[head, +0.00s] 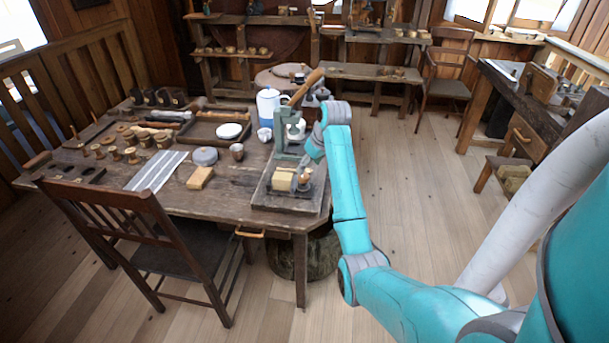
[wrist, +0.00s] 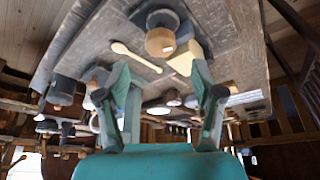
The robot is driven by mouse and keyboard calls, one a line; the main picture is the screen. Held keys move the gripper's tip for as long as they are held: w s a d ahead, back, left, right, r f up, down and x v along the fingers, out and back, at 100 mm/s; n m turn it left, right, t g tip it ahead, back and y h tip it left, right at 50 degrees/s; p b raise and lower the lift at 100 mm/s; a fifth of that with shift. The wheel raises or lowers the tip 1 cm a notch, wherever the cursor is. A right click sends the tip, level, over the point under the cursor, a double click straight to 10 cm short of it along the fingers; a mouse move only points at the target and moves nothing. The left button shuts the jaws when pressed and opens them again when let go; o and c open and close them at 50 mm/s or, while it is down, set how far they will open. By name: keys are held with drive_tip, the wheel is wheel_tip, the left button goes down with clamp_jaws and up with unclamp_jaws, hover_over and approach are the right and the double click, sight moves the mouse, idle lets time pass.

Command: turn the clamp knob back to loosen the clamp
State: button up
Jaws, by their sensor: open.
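The clamp knob (head: 306,174) is a small round wooden knob at the right end of the clamp, beside a pale wooden block (head: 283,179). Both are on a dark board (head: 271,202) at the table's right corner. In the wrist view the knob (wrist: 160,42) shows its round end, with a dark part behind it and the yellowish block (wrist: 187,57) beside it. My gripper (head: 312,156) is just above the knob in the head view. In the wrist view its two fingers (wrist: 160,82) are spread wide and empty, with the knob beyond the gap, apparently untouched.
A green press (head: 285,140) with a long wooden lever (head: 305,87) stands right behind the block. A chair (head: 150,235) stands at the front.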

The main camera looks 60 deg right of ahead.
sight(304, 175)
drive_tip(key=shift+x, duration=3.2)
drive_tip(key=c, duration=1.1)
